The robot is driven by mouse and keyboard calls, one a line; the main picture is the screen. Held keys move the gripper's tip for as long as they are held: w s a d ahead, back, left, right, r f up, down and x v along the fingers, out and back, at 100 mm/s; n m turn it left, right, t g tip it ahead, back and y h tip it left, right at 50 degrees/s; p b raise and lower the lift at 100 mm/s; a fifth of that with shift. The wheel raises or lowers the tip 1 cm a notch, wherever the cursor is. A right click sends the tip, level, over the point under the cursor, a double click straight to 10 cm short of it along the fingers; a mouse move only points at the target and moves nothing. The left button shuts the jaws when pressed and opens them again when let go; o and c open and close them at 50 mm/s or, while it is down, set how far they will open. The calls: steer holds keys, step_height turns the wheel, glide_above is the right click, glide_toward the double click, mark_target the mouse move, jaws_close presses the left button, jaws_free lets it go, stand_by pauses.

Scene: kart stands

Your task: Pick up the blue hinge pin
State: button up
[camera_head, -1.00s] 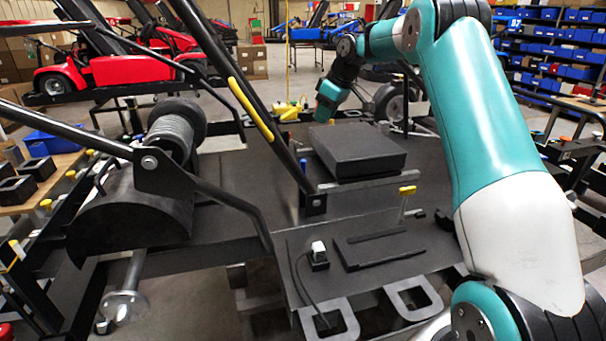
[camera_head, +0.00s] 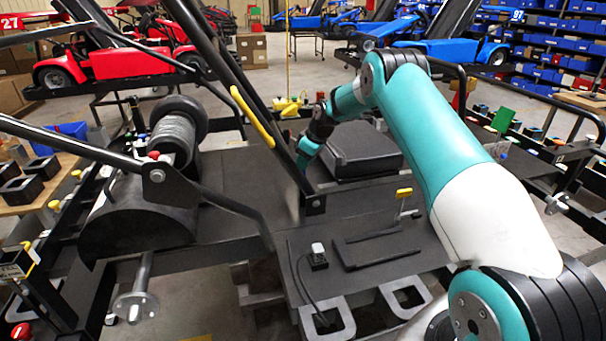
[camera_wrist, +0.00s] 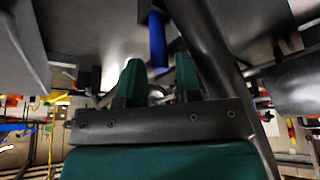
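The blue hinge pin (camera_wrist: 157,40) shows in the wrist view as a blue cylinder hanging below grey metal. My gripper (camera_wrist: 158,62) is open, with one green finger on each side of the pin's lower end in the picture. No contact shows, and I cannot tell how far apart they are in depth. In the head view my gripper (camera_head: 304,157) is low beside the slanted black bar (camera_head: 240,95), which partly hides it.
A black box (camera_head: 362,148) stands on the dark deck just right of my gripper. A black tube (camera_wrist: 215,60) runs close along the right finger in the wrist view. A winch drum (camera_head: 172,137) is at the left.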

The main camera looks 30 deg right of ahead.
steer(key=shift+w+f, duration=0.1)
steer(key=shift+f, duration=0.15)
jaws_close()
steer(key=shift+r, duration=0.1)
